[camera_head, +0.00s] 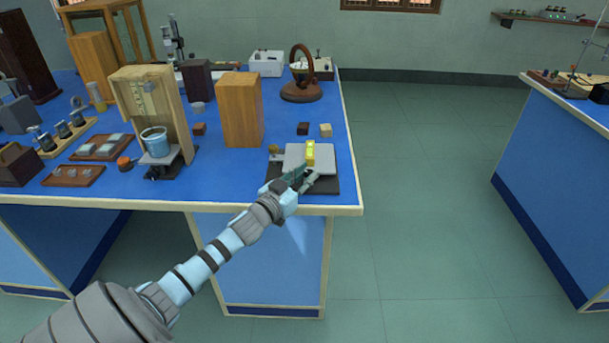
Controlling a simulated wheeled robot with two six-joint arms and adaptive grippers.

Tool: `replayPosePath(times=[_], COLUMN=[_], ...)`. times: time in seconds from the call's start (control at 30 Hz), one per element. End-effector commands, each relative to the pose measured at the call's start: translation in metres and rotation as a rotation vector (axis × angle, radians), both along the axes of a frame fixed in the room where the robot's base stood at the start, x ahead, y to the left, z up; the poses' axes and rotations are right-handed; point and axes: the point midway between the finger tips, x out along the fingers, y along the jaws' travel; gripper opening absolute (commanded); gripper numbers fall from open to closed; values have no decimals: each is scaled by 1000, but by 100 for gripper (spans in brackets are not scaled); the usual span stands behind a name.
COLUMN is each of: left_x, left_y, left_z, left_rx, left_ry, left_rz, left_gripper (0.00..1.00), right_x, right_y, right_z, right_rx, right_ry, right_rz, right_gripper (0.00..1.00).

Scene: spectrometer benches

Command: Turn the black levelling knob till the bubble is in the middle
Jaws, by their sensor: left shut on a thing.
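A grey levelling plate (322,160) sits on a dark base (327,187) near the front right corner of the blue bench. A yellow spirit level (310,152) stands on the plate; its bubble is too small to make out. A small brass-coloured knob (273,149) shows at the plate's back left. My left gripper (305,180) reaches in from the lower left to the plate's front edge and is shut on the black levelling knob, which its fingers mostly hide. My right gripper is out of view.
A wooden block (240,110) stands behind and left of the plate. Small dark (303,128) and pale (326,130) cubes lie behind it. A wooden stand (140,90) with a blue beaker (155,141) is farther left. The bench edge (345,211) is close in front; open floor lies right.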

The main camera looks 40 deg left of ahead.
Motion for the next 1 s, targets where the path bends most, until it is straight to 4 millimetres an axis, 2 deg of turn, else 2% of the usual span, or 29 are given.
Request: replayPosePath(times=[0.67, 0.7, 0.73, 1.0], left_x=[-1, -1, -1, -1], left_y=[0, 0, 0, 1], left_z=[-1, -1, -1, 0], left_rx=[0, 0, 0, -1], left_ry=[2, 3, 3, 1], left_rz=[1, 1, 1, 1], left_gripper=[0, 29, 31, 31], right_x=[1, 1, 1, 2], right_y=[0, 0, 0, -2], right_z=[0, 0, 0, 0], right_rx=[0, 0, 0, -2], right_ry=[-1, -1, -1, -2], right_rz=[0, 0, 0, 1], right_gripper=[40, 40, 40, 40])
